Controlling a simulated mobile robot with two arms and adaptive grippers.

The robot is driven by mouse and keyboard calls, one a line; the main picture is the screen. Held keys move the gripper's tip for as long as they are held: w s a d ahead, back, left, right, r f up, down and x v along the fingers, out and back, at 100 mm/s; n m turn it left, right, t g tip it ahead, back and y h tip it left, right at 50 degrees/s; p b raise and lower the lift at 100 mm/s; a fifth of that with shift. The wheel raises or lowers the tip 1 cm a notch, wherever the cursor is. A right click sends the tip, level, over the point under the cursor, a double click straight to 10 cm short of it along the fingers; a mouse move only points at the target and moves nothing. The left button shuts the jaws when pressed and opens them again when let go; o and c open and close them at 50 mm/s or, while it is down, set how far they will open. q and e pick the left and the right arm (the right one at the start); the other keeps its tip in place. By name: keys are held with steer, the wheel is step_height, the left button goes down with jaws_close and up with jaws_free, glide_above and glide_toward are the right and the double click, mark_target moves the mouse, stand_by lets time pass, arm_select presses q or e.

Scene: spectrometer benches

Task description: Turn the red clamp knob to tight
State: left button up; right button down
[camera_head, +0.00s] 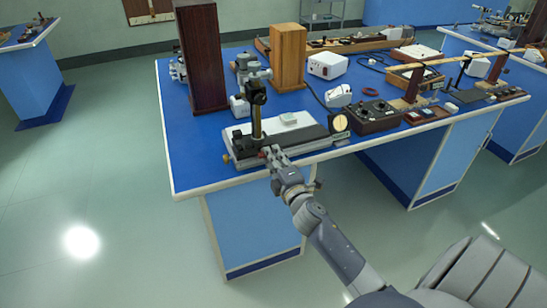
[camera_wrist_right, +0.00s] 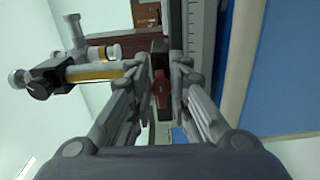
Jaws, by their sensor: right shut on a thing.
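The red clamp knob (camera_wrist_right: 161,90) sits between the two fingers of my right gripper (camera_wrist_right: 161,75) in the right wrist view, and the fingers close on its sides. In the head view my right gripper (camera_head: 268,153) reaches the front of the instrument base (camera_head: 232,151), at the foot of its upright post. A bit of red shows at the fingertips there, but the fingers cover most of the knob. Any tight marking is too small to make out. My left gripper is in neither view.
The instrument's post (camera_head: 257,112) stands just behind the gripper. A dark wooden box (camera_head: 203,60) and a lighter wooden box (camera_head: 288,57) stand behind it.

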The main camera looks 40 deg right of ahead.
stand_by(0.3)
steer(key=c, duration=1.5)
jaws_free()
steer(key=shift+s, duration=0.1)
steer(key=v, duration=1.1)
steer(key=shift+s+f, duration=0.1)
steer(key=shift+s, duration=0.3)
